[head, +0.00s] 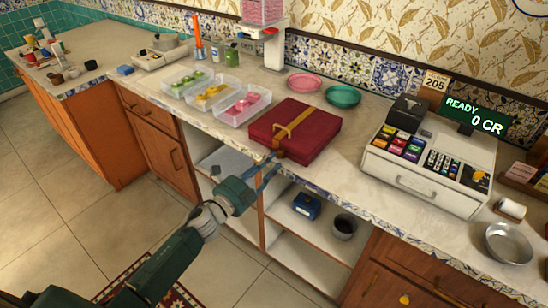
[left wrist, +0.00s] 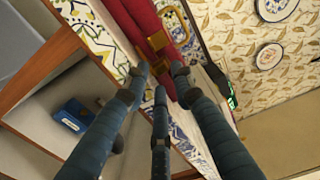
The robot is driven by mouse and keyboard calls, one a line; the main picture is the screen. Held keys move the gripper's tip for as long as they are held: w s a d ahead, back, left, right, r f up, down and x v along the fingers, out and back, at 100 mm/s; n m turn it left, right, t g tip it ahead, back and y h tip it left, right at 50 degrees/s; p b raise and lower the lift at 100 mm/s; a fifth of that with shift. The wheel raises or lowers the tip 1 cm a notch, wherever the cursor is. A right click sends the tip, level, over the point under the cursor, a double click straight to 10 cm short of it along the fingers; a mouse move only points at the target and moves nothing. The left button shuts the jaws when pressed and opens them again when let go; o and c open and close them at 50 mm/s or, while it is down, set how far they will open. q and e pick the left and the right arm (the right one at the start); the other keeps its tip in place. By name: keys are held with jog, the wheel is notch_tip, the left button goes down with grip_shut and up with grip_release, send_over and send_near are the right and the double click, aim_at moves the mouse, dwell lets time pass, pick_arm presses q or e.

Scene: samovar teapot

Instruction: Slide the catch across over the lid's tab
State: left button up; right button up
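A dark red box (head: 311,133) with a closed-looking lid sits on the counter near its front edge. A gold strap (head: 298,124) crosses its top, and a brass catch (head: 278,152) is at its front face. In the left wrist view, the red box (left wrist: 163,17) and the brass catch (left wrist: 158,41) are just beyond my fingers. My left gripper (head: 268,170) is in front of the box, close to the catch. Its blue fingers (left wrist: 159,76) are spread, with nothing seen between them. I cannot tell whether a fingertip touches the catch. My right gripper is not in view.
Clear trays of coloured items (head: 242,112) stand left of the box. Below the counter edge, an open shelf holds a blue box (head: 306,206) and a grey cup (head: 344,226).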

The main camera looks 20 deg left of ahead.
pick_arm(q)
jog(key=shift+x, duration=1.3)
grip_shut()
jog(key=shift+a, duration=0.1)
jog(key=a, duration=0.1)
jog(key=w+a, duration=0.1)
jog(key=a, duration=0.1)
jog(key=shift+b, duration=0.4)
grip_release()
jog(key=shift+a+f, duration=0.1)
jog(key=shift+s, duration=0.1)
